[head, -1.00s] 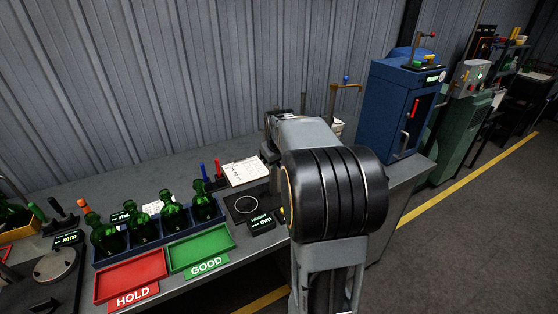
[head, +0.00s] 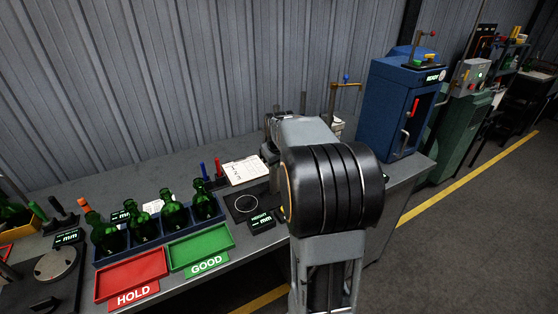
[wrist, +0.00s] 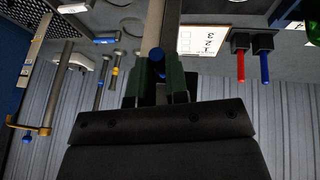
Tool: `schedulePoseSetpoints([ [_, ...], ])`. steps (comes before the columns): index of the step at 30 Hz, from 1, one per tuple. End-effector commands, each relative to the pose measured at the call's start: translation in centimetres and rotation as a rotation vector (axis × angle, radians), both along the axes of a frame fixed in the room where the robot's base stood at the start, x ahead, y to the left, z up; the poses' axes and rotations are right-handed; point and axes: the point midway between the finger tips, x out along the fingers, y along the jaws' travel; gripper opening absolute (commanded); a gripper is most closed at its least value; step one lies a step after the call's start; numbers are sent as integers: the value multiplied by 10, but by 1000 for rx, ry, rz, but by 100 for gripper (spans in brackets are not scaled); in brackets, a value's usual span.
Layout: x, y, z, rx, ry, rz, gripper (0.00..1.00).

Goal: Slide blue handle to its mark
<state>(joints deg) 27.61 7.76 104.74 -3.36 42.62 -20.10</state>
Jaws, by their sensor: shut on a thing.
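The blue handle (wrist: 157,56) shows in the wrist view between the green fingers of my gripper (wrist: 160,86), in front of a grey upright bar (wrist: 153,22). The fingers are shut on it. In the head view my own arm hides the handle and the fingertips. I cannot make out the handle's mark in either view.
A brass arm with a blue knob (head: 346,78) stands right of my wrist, before a blue cabinet (head: 398,105). Green bottles (head: 172,212) and red (head: 131,275) and green (head: 202,246) trays stand farther left.

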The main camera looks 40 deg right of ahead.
Motion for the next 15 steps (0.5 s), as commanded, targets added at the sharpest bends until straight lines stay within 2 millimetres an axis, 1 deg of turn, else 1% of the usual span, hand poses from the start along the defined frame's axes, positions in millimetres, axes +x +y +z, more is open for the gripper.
schedulePoseSetpoints([
  [7, 0, 0, 0, 0, 0, 0, 0],
  [9, 0, 0, 4, 0, -1, 0, 0],
  [11, 0, 0, 10, -1, -2, 0, 0],
  [14, 1, 0, 28, -2, -4, 0, 0],
  [15, 1, 0, 37, -4, -6, 0, 0],
])
